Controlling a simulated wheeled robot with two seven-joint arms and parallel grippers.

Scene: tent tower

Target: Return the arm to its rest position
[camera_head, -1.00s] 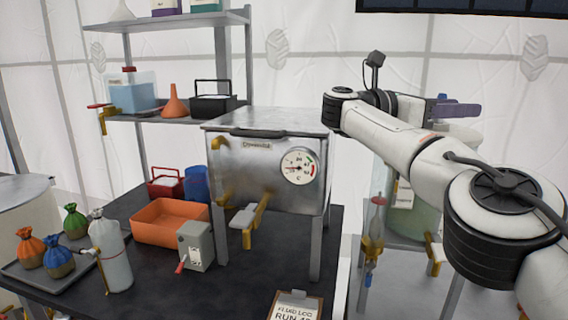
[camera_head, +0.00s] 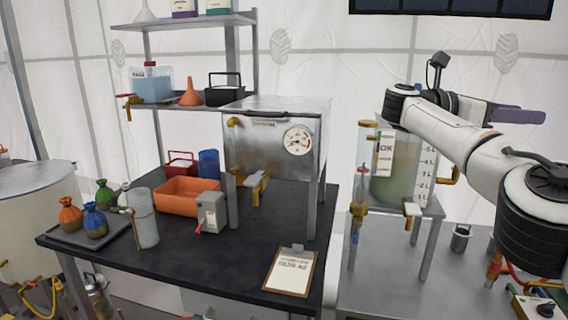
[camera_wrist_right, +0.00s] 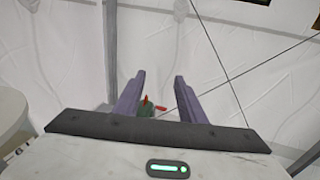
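My right arm (camera_head: 440,122) comes in from the right edge of the head view, white with black joints. It is raised in front of the tent wall, with its forearm passing near the top of the clear tank. The right gripper (camera_head: 520,115) has purple fingers and points to the right and away. In the right wrist view the gripper (camera_wrist_right: 160,88) has its two fingers apart with nothing held between them. A small green and red thing (camera_wrist_right: 148,108) shows far beyond the fingers. My left arm and gripper do not show.
A metal box with a dial (camera_head: 270,150) stands on the dark table (camera_head: 200,255), with an orange tray (camera_head: 180,203) and a clipboard (camera_head: 291,272). The clear tank of greenish liquid (camera_head: 395,180) stands on a stand below my right arm. A shelf (camera_head: 185,108) stands at the back left.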

